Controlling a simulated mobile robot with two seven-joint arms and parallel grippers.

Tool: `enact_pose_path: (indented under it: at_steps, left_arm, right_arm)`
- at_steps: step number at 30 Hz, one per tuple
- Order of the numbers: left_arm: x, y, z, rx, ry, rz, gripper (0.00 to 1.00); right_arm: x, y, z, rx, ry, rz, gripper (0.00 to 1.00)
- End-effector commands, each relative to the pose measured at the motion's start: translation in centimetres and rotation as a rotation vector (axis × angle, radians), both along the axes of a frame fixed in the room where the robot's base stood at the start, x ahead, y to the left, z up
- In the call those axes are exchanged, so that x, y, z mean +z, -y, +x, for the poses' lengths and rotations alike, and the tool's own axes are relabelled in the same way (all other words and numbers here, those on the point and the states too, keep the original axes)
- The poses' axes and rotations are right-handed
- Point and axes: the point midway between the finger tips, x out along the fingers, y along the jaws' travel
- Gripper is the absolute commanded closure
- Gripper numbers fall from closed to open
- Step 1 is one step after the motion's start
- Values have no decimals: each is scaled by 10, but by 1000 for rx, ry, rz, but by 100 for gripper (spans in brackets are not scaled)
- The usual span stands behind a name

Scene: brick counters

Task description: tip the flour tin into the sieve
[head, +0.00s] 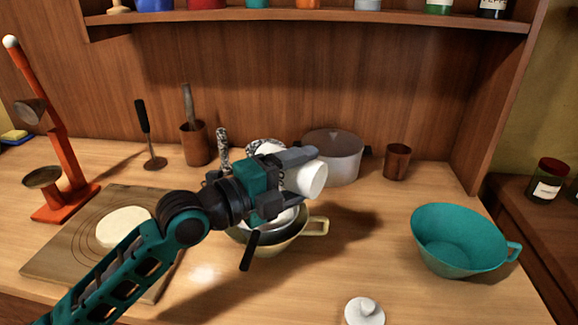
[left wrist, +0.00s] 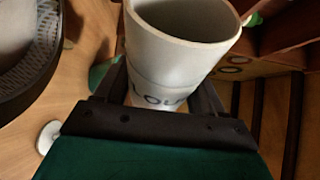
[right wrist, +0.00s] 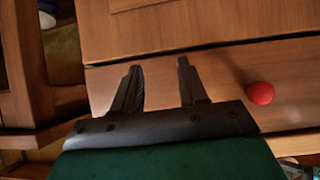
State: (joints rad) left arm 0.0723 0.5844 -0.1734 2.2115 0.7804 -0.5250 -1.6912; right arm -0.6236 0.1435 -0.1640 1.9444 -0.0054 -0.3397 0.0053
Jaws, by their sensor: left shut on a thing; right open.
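The white flour tin (head: 313,180) is held in my left gripper (head: 294,178), which is shut on it. In the head view the tin is tilted, its open mouth facing right. The left wrist view shows the tin (left wrist: 180,62) with part of its lettering between the fingers of my left gripper (left wrist: 165,92). The sieve (head: 287,218) sits in a yellowish bowl (head: 318,227) below the gripper, mostly hidden by it. Its mesh (left wrist: 22,75) shows beside the tin in the left wrist view. No flour is seen falling. My right gripper (right wrist: 160,66) is open and empty.
A teal bowl (head: 460,242) stands at the right. A white lid (head: 365,312) lies at the front edge. A grey pot (head: 335,158) and a brown cup (head: 397,161) stand behind.

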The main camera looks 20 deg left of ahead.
Motion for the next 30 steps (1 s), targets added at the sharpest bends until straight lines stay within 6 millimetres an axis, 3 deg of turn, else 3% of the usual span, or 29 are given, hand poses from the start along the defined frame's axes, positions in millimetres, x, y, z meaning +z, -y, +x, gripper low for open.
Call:
enact_pose_path:
  at_steps: [1, 6, 14, 22, 30]
  left_arm:
    - [2, 0, -1, -2, 10, 50, 74]
    - [-9, 2, -4, -14, 37, 155, 74]
    - [-22, 0, -5, -17, 77, 345, 74]
    - [-43, -4, -4, -16, 150, 718, 74]
    - [-40, -23, 0, -17, 212, 1049, 74]
  right_arm:
    - [10, 0, 0, -1, 1, 0, 57]
    - [17, 0, 0, -1, 4, 0, 57]
    - [16, 1, 0, -2, 1, -1, 57]
    - [9, 1, 0, -2, 0, -1, 57]
    - [43, 1, -1, -2, -2, -1, 57]
